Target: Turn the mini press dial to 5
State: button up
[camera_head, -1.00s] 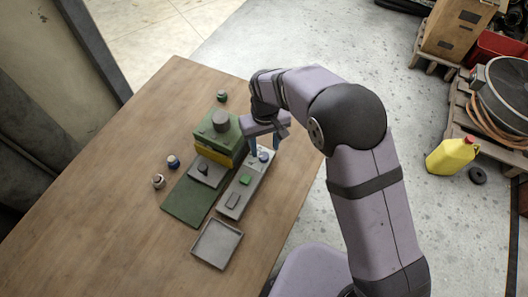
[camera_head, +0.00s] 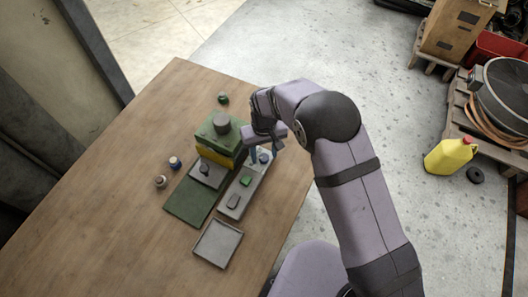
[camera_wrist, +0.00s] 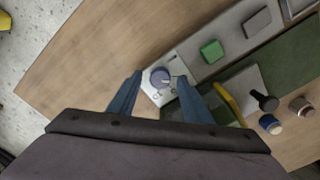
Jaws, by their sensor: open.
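The mini press (camera_head: 219,141) is a green and yellow block with a grey cylinder on top, standing on a green base on the wooden table. Beside it lies a long grey control panel (camera_head: 232,213) with a green button (camera_head: 246,181) and a grey block. The dial (camera_wrist: 160,77) is a blue-grey round knob on a white plate at the panel's end; it also shows in the head view (camera_head: 264,158). A pointer mark shows at its right side; the numbers are too small to read. My gripper (camera_wrist: 162,86) is open, its blue fingers on either side of the dial, apparently above it.
A grey tray (camera_head: 217,243) lies in front of the panel. Small capped jars (camera_head: 175,163) stand left of the press, and a green one (camera_head: 223,98) behind it. The left part of the table is clear.

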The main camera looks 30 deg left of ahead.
jog(key=shift+f, duration=0.45)
jog(key=c, duration=1.1)
jog(key=shift+o, duration=0.2)
jog(key=shift+m, duration=0.3)
jog(key=m+b, duration=0.2)
jog(key=m, duration=0.2)
jog(key=shift+m+b, duration=0.6)
jog(key=shift+m, duration=1.5)
